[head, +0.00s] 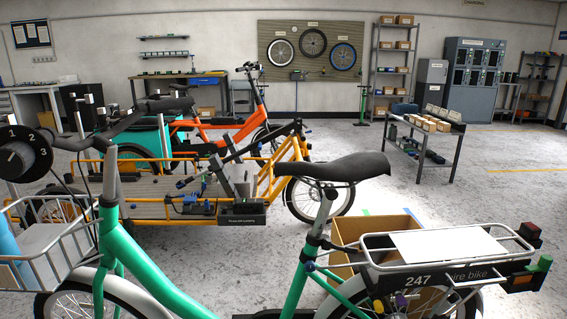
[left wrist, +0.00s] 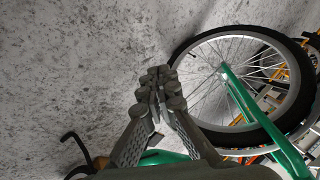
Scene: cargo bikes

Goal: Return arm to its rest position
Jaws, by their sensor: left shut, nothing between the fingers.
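My left gripper (left wrist: 157,88) shows in the left wrist view, its grey fingers together with nothing between them. It is over the speckled grey floor. A bike wheel (left wrist: 180,70) with a black tyre and a green fork or stay (left wrist: 262,120) lie to its right in that picture. I cannot tell from this view how far the fingers are from the wheel. Neither gripper nor arm shows in the head view. My right gripper is in no view.
A green hire bike (head: 150,270) spans the front of the head view, with saddle (head: 335,168) and rear rack (head: 440,245). A cardboard box (head: 345,236) stands behind it. A yellow cargo bike (head: 150,215) is beyond. Floor is clear at right, past a trolley (head: 425,150).

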